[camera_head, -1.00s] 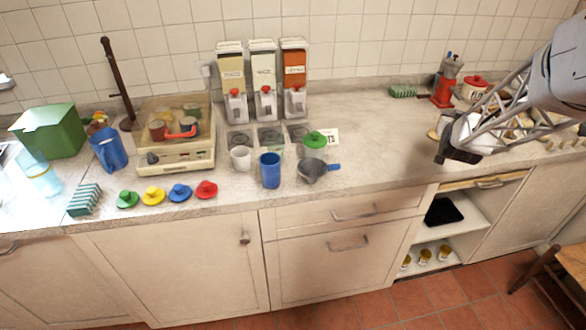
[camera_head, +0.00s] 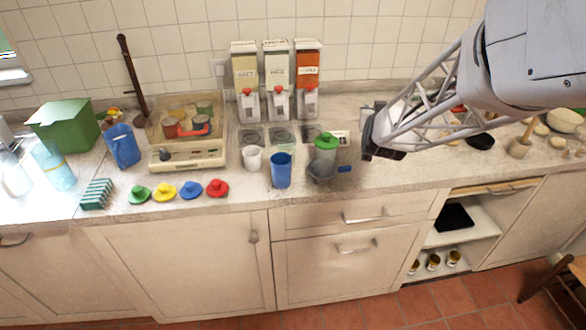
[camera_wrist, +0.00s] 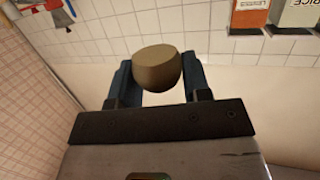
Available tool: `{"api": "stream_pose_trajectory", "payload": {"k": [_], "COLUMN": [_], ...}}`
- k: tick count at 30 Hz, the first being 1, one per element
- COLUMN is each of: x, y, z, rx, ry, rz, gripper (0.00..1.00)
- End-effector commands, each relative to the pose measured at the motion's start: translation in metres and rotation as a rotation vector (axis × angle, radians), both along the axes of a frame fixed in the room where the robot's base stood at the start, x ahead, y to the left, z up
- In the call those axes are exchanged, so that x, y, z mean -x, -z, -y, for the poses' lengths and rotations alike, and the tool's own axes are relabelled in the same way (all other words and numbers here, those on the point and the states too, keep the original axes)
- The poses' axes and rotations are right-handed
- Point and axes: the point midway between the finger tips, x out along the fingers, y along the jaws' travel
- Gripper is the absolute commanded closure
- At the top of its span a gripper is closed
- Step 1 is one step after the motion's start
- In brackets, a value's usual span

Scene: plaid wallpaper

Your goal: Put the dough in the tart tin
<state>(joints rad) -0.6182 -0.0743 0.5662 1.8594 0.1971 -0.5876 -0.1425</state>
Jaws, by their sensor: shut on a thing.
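In the wrist view my gripper (camera_wrist: 160,84) is shut on a tan, rounded lump with a flattish top (camera_wrist: 158,66), which looks like the dough. It sits between the two dark blue fingers with plain wall behind it. In the head view my gripper (camera_head: 380,140) is over the counter, right of the green-lidded clear container; the lump is not distinguishable there. I cannot pick out the tart tin for sure. A dark round dish (camera_head: 481,140) lies on the counter to the right of my gripper, under my arm.
Left of my gripper stand a green-lidded container (camera_head: 325,150), a grey pot with blue handle (camera_head: 319,171), a blue cup (camera_head: 281,171) and a white cup (camera_head: 252,158). Dispensers (camera_head: 277,75) stand behind. A wooden mortar (camera_head: 519,148) is at right. Counter in front of my gripper is clear.

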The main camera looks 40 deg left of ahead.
Motion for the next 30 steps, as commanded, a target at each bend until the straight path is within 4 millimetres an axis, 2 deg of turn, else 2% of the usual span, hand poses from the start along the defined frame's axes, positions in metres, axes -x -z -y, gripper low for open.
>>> {"api": "stream_pose_trajectory", "payload": {"k": [7,13,24,30], "x": [0.054,0.097,0.184,0.232], "y": [-0.005,0.0,0.037,0.058], "z": [-0.047,-0.086,-0.166,-0.203], "rx": [0.0,0.001,0.003,0.002], "ry": [-0.076,-0.158,-0.382,-0.507], "rz": [0.0,0.002,0.001,0.001], "gripper": [0.79,0.79,0.79,0.79]}}
